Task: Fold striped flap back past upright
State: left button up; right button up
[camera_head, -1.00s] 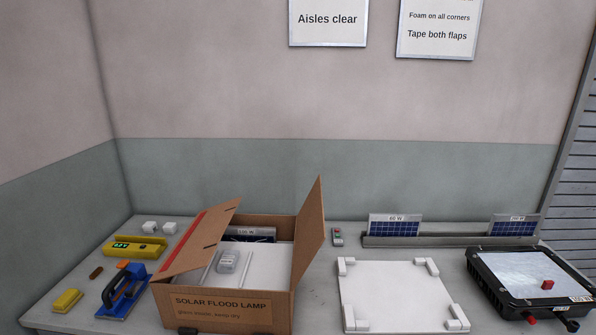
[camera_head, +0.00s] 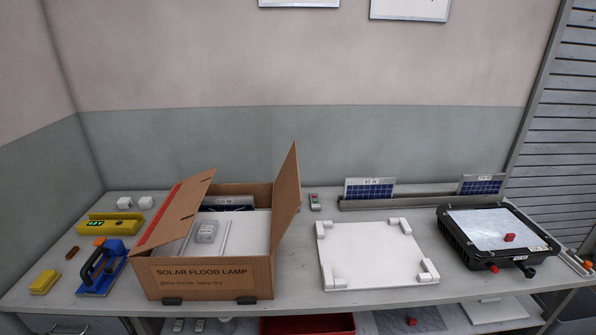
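The striped flap (camera_head: 176,211) is brown cardboard with a red stripe along its outer side. It is on the left side of the open carton (camera_head: 207,273) and leans inward over the opening, tilted up to the right. The opposite flap (camera_head: 287,190) on the right side stands near upright, leaning slightly outward. Inside the carton are white inserts, a small clear-grey packet (camera_head: 207,232) and a dark panel with a label at the back. Neither of my grippers shows in the view.
Right are a white board with foam corners (camera_head: 372,256), small solar panels in a rail (camera_head: 410,202) and a black floodlight housing (camera_head: 497,236).

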aim_at(173, 221)
jog(key=k, duration=1.3)
jog(key=z, duration=0.6)
jog(key=i, duration=1.8)
jog(key=u, duration=0.45)
